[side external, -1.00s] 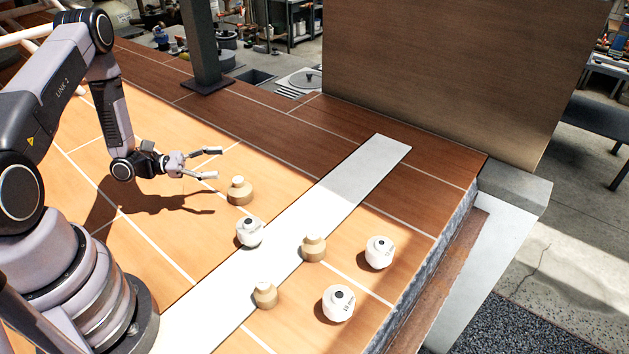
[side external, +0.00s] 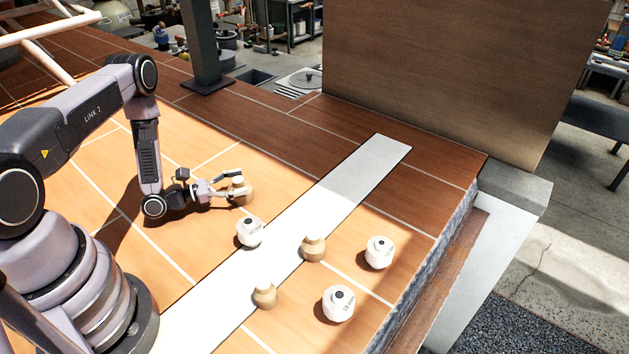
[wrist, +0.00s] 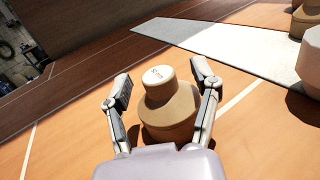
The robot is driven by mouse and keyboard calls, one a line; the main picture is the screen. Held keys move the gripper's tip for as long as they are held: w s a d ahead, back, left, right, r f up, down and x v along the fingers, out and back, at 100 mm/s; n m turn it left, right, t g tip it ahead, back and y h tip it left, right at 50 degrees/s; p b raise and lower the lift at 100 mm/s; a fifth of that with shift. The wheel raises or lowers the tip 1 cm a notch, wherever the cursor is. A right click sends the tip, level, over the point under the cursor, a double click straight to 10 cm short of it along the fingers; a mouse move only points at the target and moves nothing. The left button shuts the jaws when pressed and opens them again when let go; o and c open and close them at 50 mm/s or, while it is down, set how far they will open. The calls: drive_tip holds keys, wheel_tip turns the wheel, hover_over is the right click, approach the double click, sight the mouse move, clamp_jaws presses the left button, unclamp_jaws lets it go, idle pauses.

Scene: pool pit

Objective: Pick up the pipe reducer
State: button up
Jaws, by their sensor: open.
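A tan stepped pipe reducer (side external: 240,188) with a paler narrow top stands upright on the tiled surface, left of the grey strip. In the wrist view the reducer (wrist: 168,105) sits between the two fingers, its narrow end up. My gripper (side external: 241,184) is open and low, with one finger on each side of the reducer. In the wrist view my gripper (wrist: 160,90) shows gaps beside the narrow top; I cannot tell whether the fingers touch the wide base. Two more tan reducers stand at the strip, one farther right (side external: 314,249) and one nearer (side external: 265,294).
A white round fitting (side external: 249,233) stands close by on the edge of the grey strip (side external: 365,170). Two more white fittings, (side external: 380,252) and (side external: 338,303), stand to the right. A dark post (side external: 203,50) and a large brown panel (side external: 450,80) stand behind. Tiles behind the reducer are clear.

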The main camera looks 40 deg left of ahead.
clamp_jaws()
idle(0.4)
